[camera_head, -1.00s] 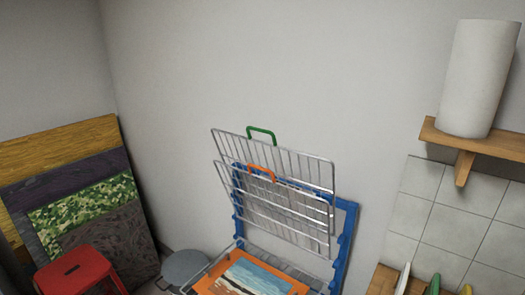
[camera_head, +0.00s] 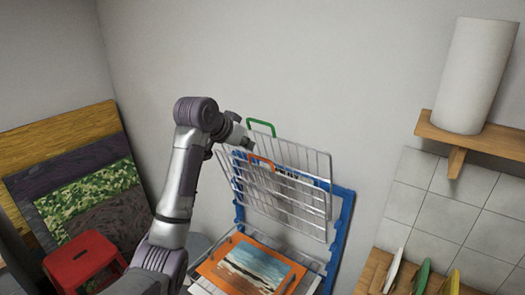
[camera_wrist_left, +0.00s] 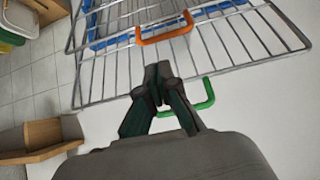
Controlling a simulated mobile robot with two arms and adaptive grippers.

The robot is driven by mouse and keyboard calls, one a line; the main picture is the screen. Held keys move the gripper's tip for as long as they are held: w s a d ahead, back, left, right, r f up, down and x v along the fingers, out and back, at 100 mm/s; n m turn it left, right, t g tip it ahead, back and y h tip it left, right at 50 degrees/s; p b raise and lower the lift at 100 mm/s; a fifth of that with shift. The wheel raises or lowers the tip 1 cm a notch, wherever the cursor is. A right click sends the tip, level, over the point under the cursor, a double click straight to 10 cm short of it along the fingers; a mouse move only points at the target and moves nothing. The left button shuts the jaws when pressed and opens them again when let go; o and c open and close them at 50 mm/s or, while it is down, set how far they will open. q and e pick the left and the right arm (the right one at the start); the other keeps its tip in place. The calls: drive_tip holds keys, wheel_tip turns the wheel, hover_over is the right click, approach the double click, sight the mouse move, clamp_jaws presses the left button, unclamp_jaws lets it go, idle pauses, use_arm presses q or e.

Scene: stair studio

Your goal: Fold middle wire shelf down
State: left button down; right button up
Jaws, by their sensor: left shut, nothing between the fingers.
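The blue rack (camera_head: 345,230) stands against the wall with two wire shelves folded up. The front one, apparently the middle shelf (camera_head: 295,205), has an orange handle (camera_head: 261,160) and leans steeply. The shelf behind it (camera_head: 318,162) has a green handle (camera_head: 262,122). My left gripper (camera_head: 248,143) is shut and empty near the upper edges, close to both handles. In the left wrist view its fingertips (camera_wrist_left: 158,76) lie between the orange handle (camera_wrist_left: 166,29) and the green handle (camera_wrist_left: 197,98); contact cannot be told. My right gripper is not in view.
A lower shelf lies flat and bears a painting (camera_head: 248,266) with an orange border. A red stool (camera_head: 82,258) and leaning boards (camera_head: 65,150) are at left. A wooden wall shelf (camera_head: 480,137) with a paper roll (camera_head: 470,75) is at right.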

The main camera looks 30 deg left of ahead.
use_arm(q)
drive_tip(key=shift+p+x, duration=2.1)
drive_tip(key=shift+x, duration=2.85)
drive_tip(key=shift+a, duration=0.15)
